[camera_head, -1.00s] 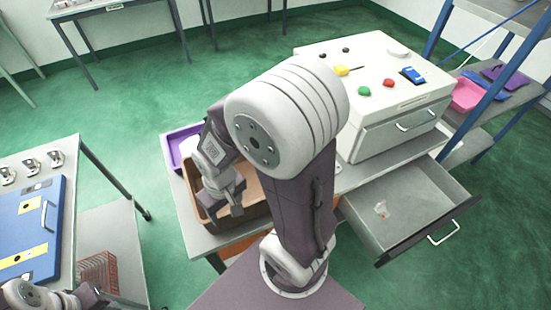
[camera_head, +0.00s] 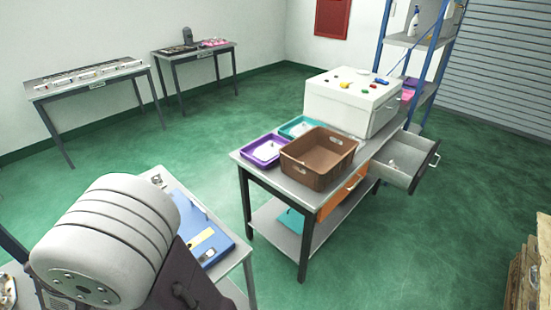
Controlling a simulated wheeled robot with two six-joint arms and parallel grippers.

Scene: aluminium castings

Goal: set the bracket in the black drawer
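An open drawer (camera_head: 423,173) with a grey inside and dark outer edges sticks out to the right from under the white cabinet's end of the middle table; it looks like the black drawer. A small pale piece (camera_head: 393,164) lies inside it near its left side. It may be the bracket, but it is too small to tell. A large white and dark arm link of mine fills the lower left. Neither of my grippers shows, so what they hold is hidden.
On the middle table (camera_head: 247,156) stand a brown crate (camera_head: 318,178), a purple tray (camera_head: 250,161), a teal tray (camera_head: 288,128) and a white cabinet (camera_head: 335,105). A closed orange drawer (camera_head: 331,204) is below the crate. A blue board (camera_head: 222,251) lies on the nearer table.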

